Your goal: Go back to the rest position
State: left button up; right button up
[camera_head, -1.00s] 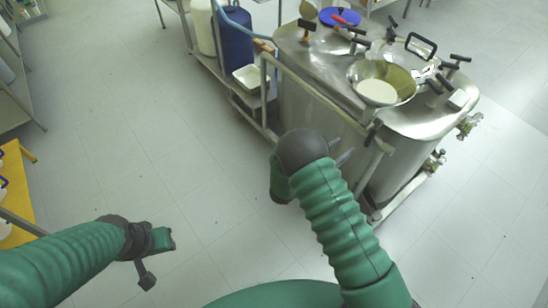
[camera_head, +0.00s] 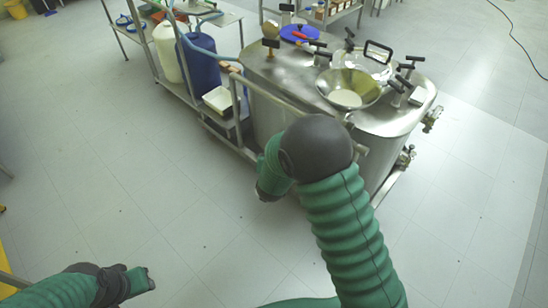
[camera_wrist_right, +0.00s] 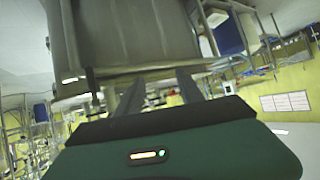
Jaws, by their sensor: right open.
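My right arm reaches up in front of the steel reactor vessel (camera_head: 285,104) in the head view. Its green hand (camera_head: 272,172) hangs beside the vessel's near side, with the fingers hidden. In the right wrist view the two dark fingers of my right gripper (camera_wrist_right: 160,80) stand apart with nothing between them. The vessel (camera_wrist_right: 130,35) fills the upper left of that view, beyond the fingers. My left gripper (camera_head: 140,281) is at the lower left of the head view, above the floor. Its jaws are too small to read, and no object shows in it.
A steel pan (camera_head: 348,88) sits on the vessel top among several clamp handles. A metal rail (camera_head: 300,100) runs along the vessel's near side. A cart with a blue drum (camera_head: 199,62) and a white drum (camera_head: 167,52) stands left of it.

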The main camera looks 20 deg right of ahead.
jog(key=s+a+r+n+g+y, duration=0.25)
jog(key=s+a+n+y, duration=0.2)
jog(key=s+a, duration=0.4)
pick_arm(q)
jog(key=shift+w, duration=0.1)
pick_arm(e)
jog(key=s+n+g+y, duration=0.1)
jog(key=s+g, duration=0.4)
jog(key=s, duration=1)
jog(key=shift+s+d+n, duration=0.15)
jog(key=shift+s+n, duration=0.25)
jog(key=shift+n, duration=0.45)
pick_arm(q)
jog(key=shift+a+r, duration=0.1)
jog(key=shift+a, duration=0.05)
pick_arm(e)
jog(key=shift+s+r+y, duration=0.15)
jog(key=shift+y, duration=0.1)
